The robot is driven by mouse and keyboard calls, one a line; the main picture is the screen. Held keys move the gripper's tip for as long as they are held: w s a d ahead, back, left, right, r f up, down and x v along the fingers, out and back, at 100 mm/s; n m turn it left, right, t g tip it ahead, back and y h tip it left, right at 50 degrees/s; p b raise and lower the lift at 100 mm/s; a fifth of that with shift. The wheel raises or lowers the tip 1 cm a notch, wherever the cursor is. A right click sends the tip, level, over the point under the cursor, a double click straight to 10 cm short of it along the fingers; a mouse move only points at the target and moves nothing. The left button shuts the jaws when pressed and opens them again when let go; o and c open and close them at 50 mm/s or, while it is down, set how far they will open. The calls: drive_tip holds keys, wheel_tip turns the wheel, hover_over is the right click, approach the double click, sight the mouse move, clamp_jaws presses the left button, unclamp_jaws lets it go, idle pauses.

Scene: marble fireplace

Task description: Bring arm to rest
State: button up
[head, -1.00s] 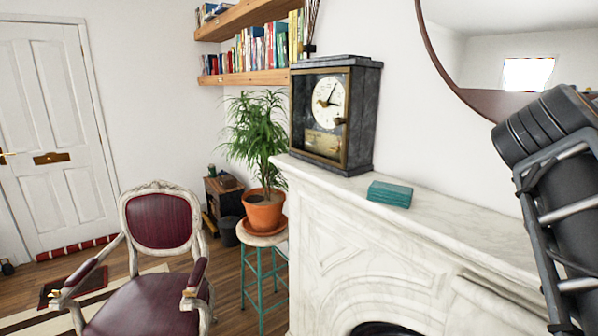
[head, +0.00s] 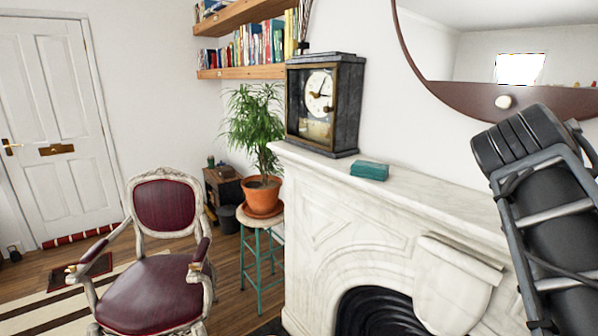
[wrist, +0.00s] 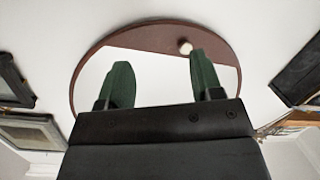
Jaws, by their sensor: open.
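My arm (head: 545,200) shows at the right edge of the head view, in front of the mantel's right part. The head view does not show its gripper fingers. In the wrist view my gripper (wrist: 160,82) is open, with two green fingers apart and nothing between them. Beyond the fingers is the round mirror (wrist: 92,45) with its brown wooden frame. The mirror frame (head: 455,100) also shows at the upper right of the head view.
A marble fireplace (head: 330,215) carries a dark clock (head: 346,105) and a teal box (head: 369,171). A potted plant (head: 262,193) stands on a teal stool (head: 262,255). A burgundy armchair (head: 150,290) is at lower left. Bookshelves (head: 240,73) hang above; open floor lies near the door.

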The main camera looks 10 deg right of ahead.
drive_tip(key=w+a+f+n+g+y, duration=0.15)
drive_tip(key=a+f+y, duration=0.25)
drive_tip(key=f, duration=0.8)
drive_tip(key=w+a+f+n+g+y, duration=0.15)
drive_tip(key=a+f+y, duration=0.25)
drive_tip(key=f, duration=0.7)
drive_tip(key=s+a+f+n+g+y, duration=0.1)
drive_tip(key=s+a+f+y, duration=0.1)
drive_tip(key=a+f, duration=0.4)
drive_tip(key=s+a+f+n+g+y, duration=0.1)
drive_tip(key=s+a+f+n+y, duration=0.1)
drive_tip(key=a+f, duration=0.5)
wheel_tip(320, 180, down, 2)
drive_tip(key=shift+s+a+f+n+y, duration=0.15)
drive_tip(key=shift+s+n+y, duration=0.15)
drive_tip(key=shift+s+y, duration=0.3)
drive_tip(key=shift+a, duration=0.5)
drive_tip(key=shift+w+a, duration=0.1)
drive_tip(key=shift+a, duration=0.05)
